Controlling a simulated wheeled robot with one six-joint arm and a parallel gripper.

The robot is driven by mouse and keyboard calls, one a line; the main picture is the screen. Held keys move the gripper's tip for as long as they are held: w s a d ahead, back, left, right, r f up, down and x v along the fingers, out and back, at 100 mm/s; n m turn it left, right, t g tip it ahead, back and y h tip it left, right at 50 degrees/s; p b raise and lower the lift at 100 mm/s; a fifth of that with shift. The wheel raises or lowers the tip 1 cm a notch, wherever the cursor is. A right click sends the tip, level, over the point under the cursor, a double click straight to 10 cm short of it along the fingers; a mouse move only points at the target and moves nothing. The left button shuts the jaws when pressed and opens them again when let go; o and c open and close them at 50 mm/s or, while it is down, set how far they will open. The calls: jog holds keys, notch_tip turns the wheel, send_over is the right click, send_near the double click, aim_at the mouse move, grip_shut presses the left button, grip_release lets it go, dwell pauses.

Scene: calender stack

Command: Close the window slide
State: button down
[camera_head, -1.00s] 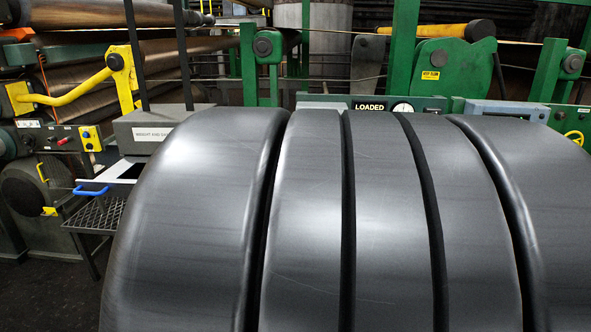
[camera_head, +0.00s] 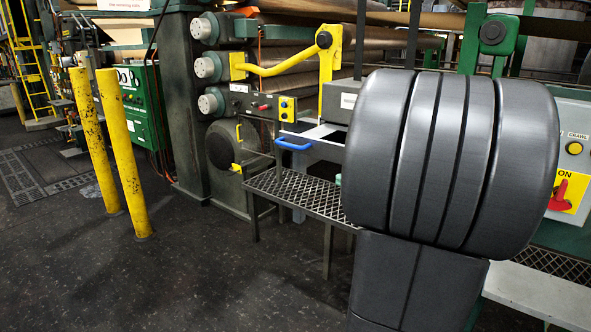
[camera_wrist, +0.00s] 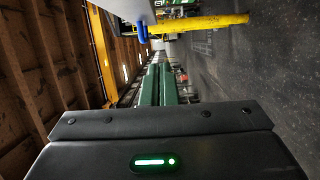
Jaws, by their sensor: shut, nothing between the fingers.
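A blue handle (camera_head: 293,145) sits on the front of a pale sliding panel (camera_head: 320,132), on the machine above a mesh shelf. I take this panel to be the window slide, but cannot be sure. It stands out toward the aisle; its far end is hidden behind my arm. The handle also shows in the wrist view (camera_wrist: 142,33), at the top, at the edge of a grey part. My gripper (camera_wrist: 160,120) shows as a dark body with a green light across the bottom of the wrist view. It is shut and empty, apart from the handle.
A mesh shelf (camera_head: 300,190) juts out below the handle. Two yellow posts (camera_head: 124,155) stand on the floor at left. A yellow bent bar (camera_head: 280,68) is above the handle. Dark floor (camera_head: 200,270) is free in front. My arm covers much of the right.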

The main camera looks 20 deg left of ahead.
jog(key=w+a+n+g+p, duration=0.1)
jog(key=w+a+p, duration=0.1)
jog(key=w+a, duration=0.6)
jog(key=shift+w+y, duration=0.4)
jog(key=shift+w, duration=0.1)
jog(key=shift+a, duration=0.1)
